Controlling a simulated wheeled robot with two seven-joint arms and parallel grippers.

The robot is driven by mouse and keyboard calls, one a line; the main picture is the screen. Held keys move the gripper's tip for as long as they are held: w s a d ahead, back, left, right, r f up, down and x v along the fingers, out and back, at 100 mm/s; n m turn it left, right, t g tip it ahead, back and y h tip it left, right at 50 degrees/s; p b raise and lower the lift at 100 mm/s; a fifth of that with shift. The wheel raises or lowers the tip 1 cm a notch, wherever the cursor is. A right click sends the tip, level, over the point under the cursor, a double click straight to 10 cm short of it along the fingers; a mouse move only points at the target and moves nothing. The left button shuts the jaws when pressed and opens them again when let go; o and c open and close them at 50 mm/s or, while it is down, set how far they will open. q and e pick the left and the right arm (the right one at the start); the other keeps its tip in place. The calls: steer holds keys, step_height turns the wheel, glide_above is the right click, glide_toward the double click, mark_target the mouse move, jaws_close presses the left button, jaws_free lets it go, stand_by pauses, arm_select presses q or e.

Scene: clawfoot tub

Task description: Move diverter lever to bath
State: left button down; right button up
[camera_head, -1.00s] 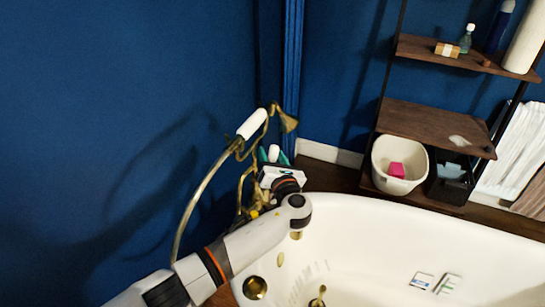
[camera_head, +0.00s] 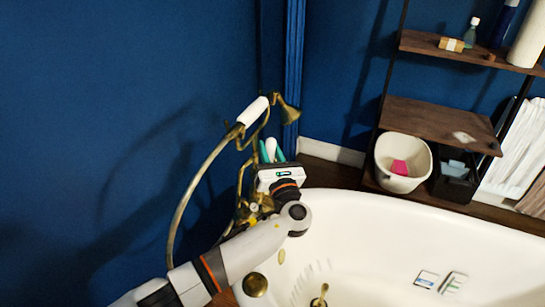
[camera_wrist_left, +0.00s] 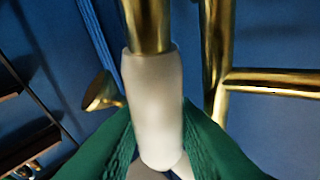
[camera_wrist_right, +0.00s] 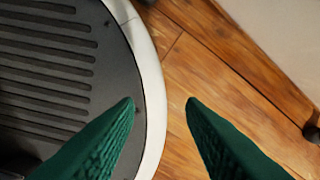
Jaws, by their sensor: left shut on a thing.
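The diverter lever, a white handle on a brass stem, shows large in the left wrist view (camera_wrist_left: 152,95). Its white part also shows in the head view (camera_head: 270,146). My left gripper (camera_head: 271,155) has its green fingers on both sides of the white handle and is shut on it. The brass tub faucet (camera_head: 243,185) stands behind my left wrist, which hides its lower part. My right gripper (camera_wrist_right: 160,103) is open and empty, above the wooden floor.
A white-handled hand shower (camera_head: 253,112) lies across the faucet top, its brass head (camera_head: 287,110) to the right. The white tub (camera_head: 400,225) curves below. A shelf unit (camera_head: 440,122) with a white bin (camera_head: 402,180) stands at right. The blue wall is close behind the faucet.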

arm_select(q)
steer(key=shift+s+f, duration=0.1)
steer(key=shift+s, duration=0.05)
steer(key=shift+a+n, duration=0.1)
steer(key=shift+n, duration=0.2)
arm_select(e)
steer(key=shift+f, duration=0.4)
arm_select(q)
steer(key=c, duration=1.3)
jaws_free()
steer(key=shift+o, duration=0.6)
arm_select(e)
steer(key=shift+a, duration=0.15)
